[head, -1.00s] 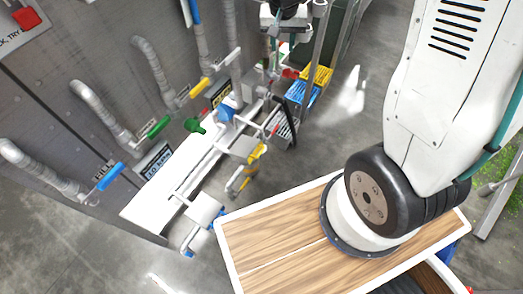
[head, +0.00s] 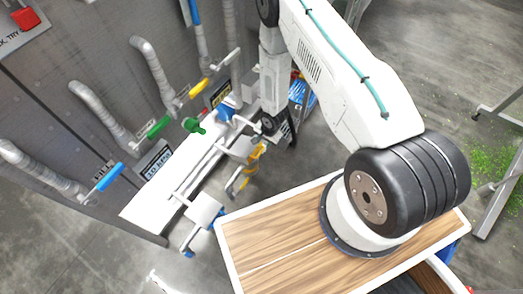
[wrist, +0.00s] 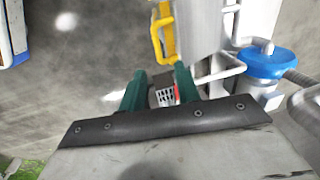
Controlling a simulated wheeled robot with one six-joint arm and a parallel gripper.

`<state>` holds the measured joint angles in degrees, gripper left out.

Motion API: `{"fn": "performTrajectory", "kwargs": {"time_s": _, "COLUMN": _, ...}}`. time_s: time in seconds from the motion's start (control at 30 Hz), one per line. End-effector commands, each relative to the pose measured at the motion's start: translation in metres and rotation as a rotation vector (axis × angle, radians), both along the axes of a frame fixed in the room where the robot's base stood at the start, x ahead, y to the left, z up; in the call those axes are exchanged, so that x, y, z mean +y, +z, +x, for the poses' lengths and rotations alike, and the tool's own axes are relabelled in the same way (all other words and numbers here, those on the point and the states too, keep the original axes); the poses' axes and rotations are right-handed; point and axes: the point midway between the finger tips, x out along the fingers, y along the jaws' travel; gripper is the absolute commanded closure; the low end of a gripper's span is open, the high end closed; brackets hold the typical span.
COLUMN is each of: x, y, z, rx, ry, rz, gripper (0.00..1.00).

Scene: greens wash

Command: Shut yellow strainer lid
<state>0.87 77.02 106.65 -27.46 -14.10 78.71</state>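My gripper (wrist: 160,82) shows in the wrist view as two green fingers standing apart. A small grey slotted piece with a red edge (wrist: 165,97) shows in the gap, and I see no grip on it. A yellow looped handle (wrist: 156,38) on a yellow part stands just beyond the fingertips, apart from them; it looks like the strainer lid, but I cannot tell its angle. In the head view, yellow parts (head: 254,156) show on the pipework below my wrist. My arm hides the fingers there.
A blue round fitting (wrist: 268,62) and grey pipes stand close to the right of the fingers. A white bench (head: 165,185) runs along the wall with blue (head: 110,177), green (head: 158,127) and yellow (head: 199,88) valve handles. A blue basket (head: 304,94) is partly behind my arm.

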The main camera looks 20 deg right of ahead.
Motion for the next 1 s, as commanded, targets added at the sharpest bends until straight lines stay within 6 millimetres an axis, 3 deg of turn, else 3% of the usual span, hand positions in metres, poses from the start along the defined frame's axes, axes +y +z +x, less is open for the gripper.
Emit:
{"fn": "performTrajectory", "kwargs": {"time_s": 0.53, "x": 0.009, "y": -0.074, "z": 0.005, "rx": 0.004, "ry": -0.008, "rz": 0.008, "gripper": 0.67}}
{"fn": "performTrajectory", "kwargs": {"time_s": 0.93, "x": 0.010, "y": -0.085, "z": 0.007, "rx": 0.002, "ry": -0.009, "rz": 0.008, "gripper": 0.67}}
{"fn": "performTrajectory", "kwargs": {"time_s": 0.97, "x": 0.010, "y": -0.085, "z": 0.007, "rx": 0.002, "ry": -0.009, "rz": 0.008, "gripper": 0.70}}
{"fn": "performTrajectory", "kwargs": {"time_s": 1.0, "x": 0.011, "y": -0.085, "z": 0.007, "rx": 0.002, "ry": -0.009, "rz": 0.008, "gripper": 0.81}}
